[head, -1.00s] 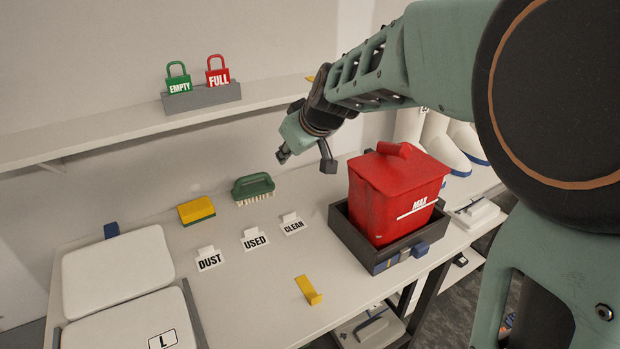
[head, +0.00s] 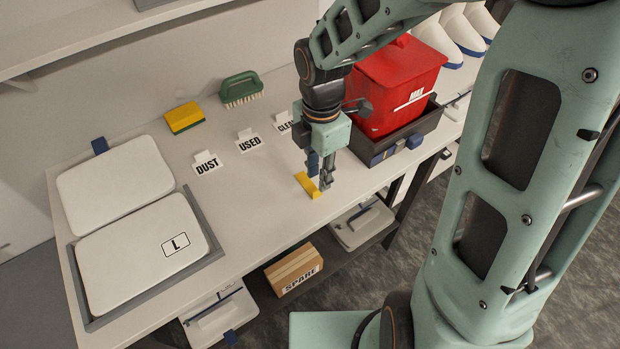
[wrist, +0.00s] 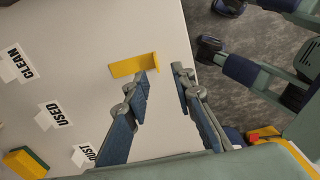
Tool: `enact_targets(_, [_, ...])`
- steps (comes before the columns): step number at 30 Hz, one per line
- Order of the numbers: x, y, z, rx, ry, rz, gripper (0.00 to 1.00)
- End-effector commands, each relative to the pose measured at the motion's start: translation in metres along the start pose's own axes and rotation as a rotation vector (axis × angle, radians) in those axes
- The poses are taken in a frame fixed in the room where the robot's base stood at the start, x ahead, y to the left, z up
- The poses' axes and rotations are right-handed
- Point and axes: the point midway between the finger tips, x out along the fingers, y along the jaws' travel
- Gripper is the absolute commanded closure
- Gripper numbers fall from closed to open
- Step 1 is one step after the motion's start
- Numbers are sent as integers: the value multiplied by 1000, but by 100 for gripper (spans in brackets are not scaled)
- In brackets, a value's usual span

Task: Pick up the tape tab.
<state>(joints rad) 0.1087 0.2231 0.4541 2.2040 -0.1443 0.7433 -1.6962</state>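The tape tab, a small yellow angled piece (head: 305,183), lies on the bench top near its front edge. It also shows in the wrist view (wrist: 128,67), with one end turned up. My gripper (head: 323,180) points down at the tab's right end. In the wrist view my gripper (wrist: 163,75) is open, with a gap between its two fingertips and nothing held.
A red bin (head: 390,95) stands in a dark tray (head: 421,128) to the right. DUST (head: 207,163), USED (head: 248,140) and CLEAN (wrist: 16,63) labels stand behind. White lids (head: 146,243) lie left. A sponge (head: 184,117) and brush (head: 241,89) sit at the back.

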Motion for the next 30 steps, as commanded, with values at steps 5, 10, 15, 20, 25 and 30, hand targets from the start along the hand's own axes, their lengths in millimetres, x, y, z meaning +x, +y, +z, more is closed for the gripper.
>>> enact_targets(5, [13,1,0,0,1,-1,77])
enact_targets(10, [38,4,1,0,2,-3,77])
enact_targets(15, [56,5,1,0,0,0,77])
enact_targets(20, [58,5,2,2,0,1,77])
enact_targets(25, [57,5,2,2,0,1,84])
enact_targets(30, [57,5,2,2,0,1,100])
